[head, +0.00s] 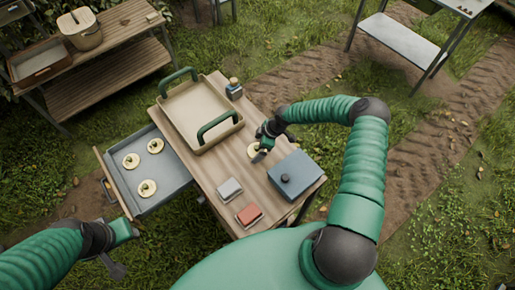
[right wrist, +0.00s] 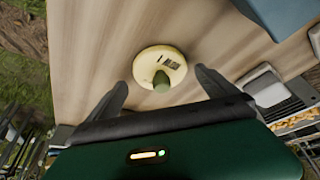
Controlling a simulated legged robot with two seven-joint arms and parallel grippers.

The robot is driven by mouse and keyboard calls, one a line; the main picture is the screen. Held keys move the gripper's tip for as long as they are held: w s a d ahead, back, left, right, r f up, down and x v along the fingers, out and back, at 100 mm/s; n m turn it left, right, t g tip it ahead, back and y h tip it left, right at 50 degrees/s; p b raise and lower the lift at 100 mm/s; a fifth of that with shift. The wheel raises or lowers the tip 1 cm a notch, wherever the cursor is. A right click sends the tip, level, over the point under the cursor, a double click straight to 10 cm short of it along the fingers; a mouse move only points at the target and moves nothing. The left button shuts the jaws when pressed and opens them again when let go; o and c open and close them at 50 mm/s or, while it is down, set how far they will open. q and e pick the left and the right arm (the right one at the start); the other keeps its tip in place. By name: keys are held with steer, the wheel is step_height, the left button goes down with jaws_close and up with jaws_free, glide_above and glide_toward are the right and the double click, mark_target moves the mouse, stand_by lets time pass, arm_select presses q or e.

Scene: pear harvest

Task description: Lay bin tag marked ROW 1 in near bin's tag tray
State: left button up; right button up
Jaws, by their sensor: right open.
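A round cream tag (head: 256,150) with a green knob lies on the wooden table. In the right wrist view this tag (right wrist: 157,66) lies flat, with a small dark printed mark too small to read. My right gripper (head: 262,147) is over it. Its two fingers (right wrist: 160,92) are apart, on either side of the knob, with nothing held. Several similar round discs (head: 147,187) lie in the open grey drawer (head: 178,182). My left gripper (head: 124,231) is beside the drawer's front; its jaws are not clear. I cannot tell which thing is the near bin's tag tray.
A tan tray (head: 184,84) with green handles stands at the table's back. A blue box (head: 305,168) with a dark knob is right of the tag. A small bottle (head: 233,90) stands behind.

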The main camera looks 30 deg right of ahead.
steer(key=shift+w+a+f, duration=0.1)
steer(key=shift+a+f, duration=0.05)
steer(key=c, duration=1.6)
